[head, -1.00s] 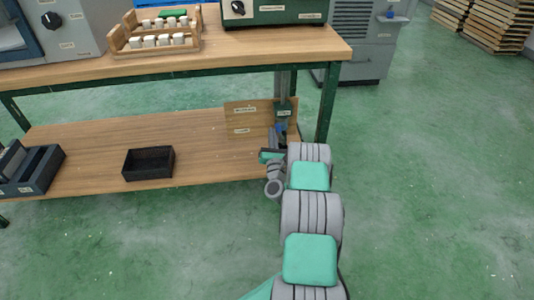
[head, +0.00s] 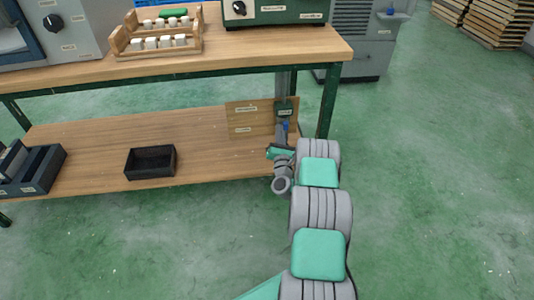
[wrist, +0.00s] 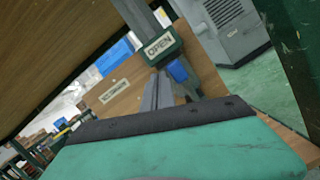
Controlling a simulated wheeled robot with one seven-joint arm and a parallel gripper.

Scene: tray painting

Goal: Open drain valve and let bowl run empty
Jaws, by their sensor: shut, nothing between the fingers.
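The drain valve is on a grey vertical pipe (head: 281,88) under the right end of the bench. Its green tag (head: 285,112) reads OPEN in the wrist view (wrist: 160,46). A blue handle (wrist: 177,70) shows just below the tag, and also in the head view (head: 286,127). My gripper (head: 281,151) is shut and empty, low in front of the valve. In the wrist view its body fills the bottom, with the fingers (wrist: 158,92) pointing towards the pipe, below and beside the handle. I cannot tell whether they touch it. I cannot make out the bowl or any flow.
A labelled wooden panel (head: 247,119) stands behind the pipe. A green bench leg (head: 328,100) is close on the right. The lower shelf (head: 90,140) holds a black bin (head: 150,161) and a dark divided tray (head: 32,172). The floor to the right is clear.

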